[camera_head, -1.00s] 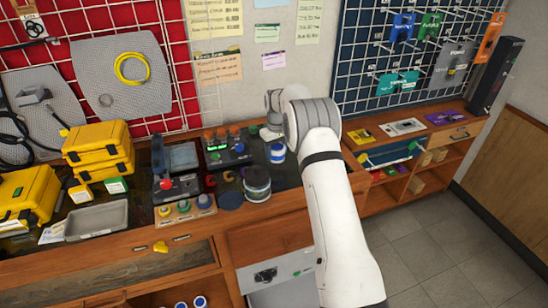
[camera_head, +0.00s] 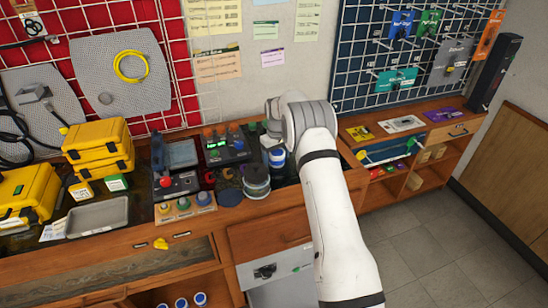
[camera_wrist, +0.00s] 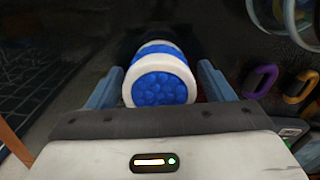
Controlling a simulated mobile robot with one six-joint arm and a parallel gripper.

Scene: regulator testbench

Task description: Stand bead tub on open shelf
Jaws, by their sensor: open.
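The bead tub is a short round container with a white rim and blue beads in its top (camera_wrist: 158,88). In the wrist view it sits between the two fingers of my gripper (camera_wrist: 161,72), which is open around it. In the head view the blue and white tub (camera_head: 278,158) stands on the dark bench top, just below my wrist. My fingers are largely hidden there. An open shelf (camera_head: 160,286) under the bench at the bottom left holds several blue and white tubs. More open compartments (camera_head: 397,188) are at the right; I cannot tell which is meant.
A dark round container (camera_head: 256,182) stands close left of the tub. A control box with green lights (camera_head: 224,148) is behind it. A grey tray (camera_head: 98,216) and yellow cases (camera_head: 98,142) lie farther left. Floor (camera_head: 440,225) is clear at the right.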

